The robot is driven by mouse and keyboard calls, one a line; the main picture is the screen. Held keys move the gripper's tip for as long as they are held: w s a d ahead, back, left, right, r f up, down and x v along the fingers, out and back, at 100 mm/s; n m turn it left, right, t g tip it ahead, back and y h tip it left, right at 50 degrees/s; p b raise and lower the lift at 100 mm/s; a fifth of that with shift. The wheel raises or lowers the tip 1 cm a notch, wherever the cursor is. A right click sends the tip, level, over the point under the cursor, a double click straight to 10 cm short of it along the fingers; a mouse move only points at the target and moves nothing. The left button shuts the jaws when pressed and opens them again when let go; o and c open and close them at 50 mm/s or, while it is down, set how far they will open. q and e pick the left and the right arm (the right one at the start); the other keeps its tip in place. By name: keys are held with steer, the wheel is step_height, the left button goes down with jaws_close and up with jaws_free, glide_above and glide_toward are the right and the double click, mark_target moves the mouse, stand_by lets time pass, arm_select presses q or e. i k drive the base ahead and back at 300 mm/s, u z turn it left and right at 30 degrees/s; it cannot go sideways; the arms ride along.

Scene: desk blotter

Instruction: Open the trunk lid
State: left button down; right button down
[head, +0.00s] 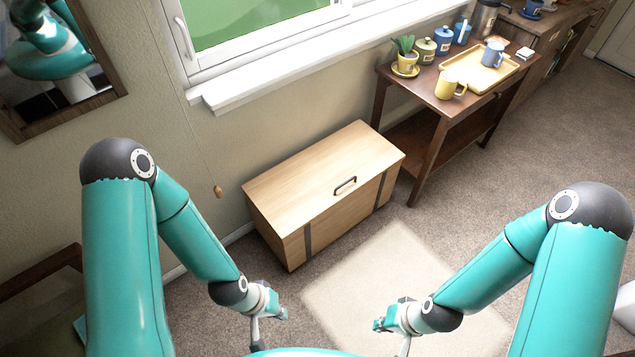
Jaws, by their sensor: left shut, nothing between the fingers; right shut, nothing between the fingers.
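The trunk (292,240) is a light wooden box with dark vertical straps, standing on the carpet by the wall. Its lid (315,170) lies flat and closed on top. A dark handle (345,185) sits on the lid near the front edge. My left gripper (284,314) is shut and empty, low in front of the trunk and apart from it. My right gripper (379,325) is shut and empty, to the right of the left one and also apart from the trunk. Neither touches the handle.
A dark wooden side table (436,98) stands right of the trunk, bearing a yellow mug (449,86), a tray (459,66), jars and a potted plant (404,47). A cord with a wooden pull (218,191) hangs left of the trunk. A pale rug (385,275) lies in front.

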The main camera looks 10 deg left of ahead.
mark_target(290, 196)
steer(key=u, duration=0.3)
steer(key=i, duration=1)
steer(key=z, duration=0.05)
